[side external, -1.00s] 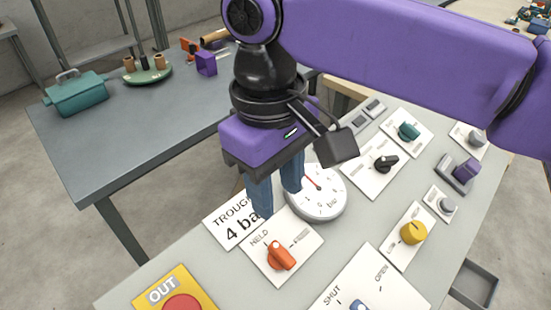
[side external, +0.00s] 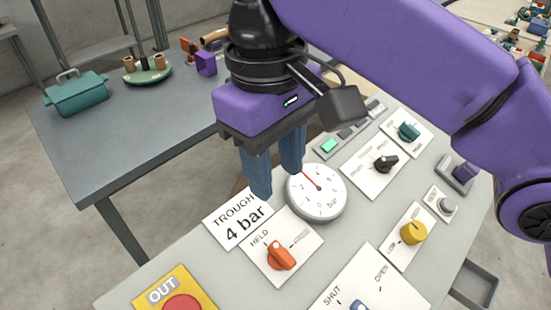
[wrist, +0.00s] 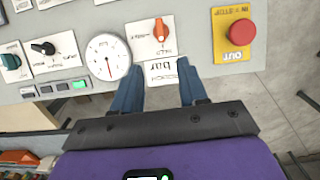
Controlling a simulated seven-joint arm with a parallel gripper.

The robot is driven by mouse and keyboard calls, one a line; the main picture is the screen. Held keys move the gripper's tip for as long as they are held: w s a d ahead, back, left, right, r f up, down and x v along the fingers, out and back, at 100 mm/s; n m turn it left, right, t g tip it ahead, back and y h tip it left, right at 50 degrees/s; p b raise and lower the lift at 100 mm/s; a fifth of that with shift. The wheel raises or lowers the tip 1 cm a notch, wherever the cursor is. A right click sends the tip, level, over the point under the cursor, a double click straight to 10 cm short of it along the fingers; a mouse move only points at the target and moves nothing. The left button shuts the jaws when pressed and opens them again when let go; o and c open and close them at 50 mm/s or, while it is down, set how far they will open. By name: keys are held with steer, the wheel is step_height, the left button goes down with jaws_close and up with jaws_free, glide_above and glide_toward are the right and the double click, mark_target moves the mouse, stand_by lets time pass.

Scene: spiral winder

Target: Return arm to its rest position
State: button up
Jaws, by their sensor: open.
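My gripper (side external: 275,178) is purple with two blue fingers. It hangs above the panel's far edge, beside the white round pressure gauge (side external: 316,194) and the "TROUGH 4 bar" card (side external: 238,218). In the wrist view my gripper (wrist: 158,82) has its fingers spread apart with nothing between them. The wrist view also shows the gauge (wrist: 107,58) left of the fingers and the orange knob (wrist: 161,30) beyond them. In the side view the orange knob (side external: 281,256) sits on a plate marked "HELD", clear of my fingers.
The panel carries a yellow knob (side external: 413,232), black knob (side external: 385,161), teal knob (side external: 408,131) and a red button (side external: 184,304) on a yellow "OUT" plate. A green indicator (side external: 329,145) is lit. A grey table (side external: 130,130) with a teal box (side external: 76,93) stands behind.

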stand_by(0.4)
steer(key=w+d+f+n, duration=0.2)
steer(key=d, duration=1.8)
steer(key=s+d+f, duration=0.3)
steer(key=s+d, duration=0.1)
steer(key=d, duration=0.5)
steer(key=s+d+f+n, duration=0.1)
steer(key=s+d+f, duration=0.3)
steer(key=d, duration=0.6)
steer(key=s+d+f+y, duration=0.1)
steer(key=s+d+f, duration=0.2)
steer(key=s+d, duration=0.3)
steer(key=d, duration=0.3)
steer(key=shift+s+d+f+t, duration=0.15)
steer(key=shift+s+f+t, duration=0.05)
steer(key=shift+f+t, duration=0.2)
